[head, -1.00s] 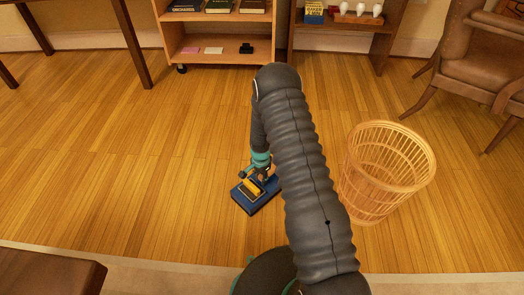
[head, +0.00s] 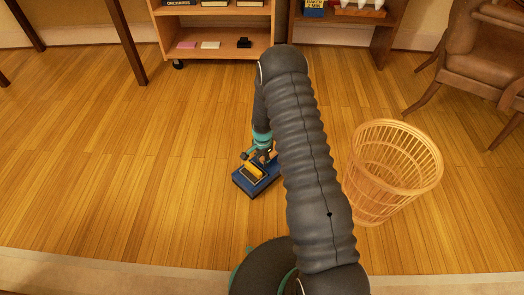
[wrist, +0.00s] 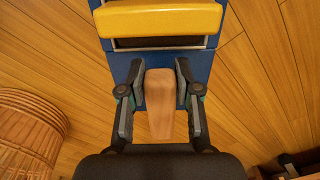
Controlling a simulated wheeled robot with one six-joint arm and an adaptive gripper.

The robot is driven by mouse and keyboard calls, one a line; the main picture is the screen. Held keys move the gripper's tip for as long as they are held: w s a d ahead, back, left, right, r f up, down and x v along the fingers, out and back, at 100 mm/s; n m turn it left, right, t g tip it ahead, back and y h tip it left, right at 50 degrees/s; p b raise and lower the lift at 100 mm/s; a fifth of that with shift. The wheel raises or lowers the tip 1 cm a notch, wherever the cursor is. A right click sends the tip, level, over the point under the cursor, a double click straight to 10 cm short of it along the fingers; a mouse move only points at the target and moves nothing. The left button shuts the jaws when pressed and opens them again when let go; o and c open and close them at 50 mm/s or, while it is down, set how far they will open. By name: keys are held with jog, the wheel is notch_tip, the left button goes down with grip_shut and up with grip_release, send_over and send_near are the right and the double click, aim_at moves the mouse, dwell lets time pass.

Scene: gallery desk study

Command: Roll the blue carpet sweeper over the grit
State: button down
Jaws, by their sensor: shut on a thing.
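The blue carpet sweeper (head: 243,181) stands on the wooden floor left of my arm in the head view. It has a yellow bar on top. In the wrist view the sweeper (wrist: 122,60) shows at the top, with its yellow bar (wrist: 158,19) across it. My gripper (wrist: 160,78) is shut on the sweeper's wooden handle (wrist: 160,105), one finger on each side. In the head view my gripper (head: 266,156) is partly hidden by my arm. I see no grit in either view; my arm and the sweeper cover part of the floor.
A wicker basket (head: 393,170) stands on the floor to the right; it also shows in the wrist view (wrist: 28,130). A wheeled bookshelf (head: 215,60) is at the back, with a brown leather chair (head: 490,75) at far right. The floor left of the sweeper is clear.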

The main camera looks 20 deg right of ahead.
jog(key=shift+r+p, duration=1.1)
jog(key=shift+r, duration=1.55)
jog(key=d+r, duration=0.3)
jog(key=d, duration=0.7)
jog(key=d+r, duration=0.3)
jog(key=d, duration=0.7)
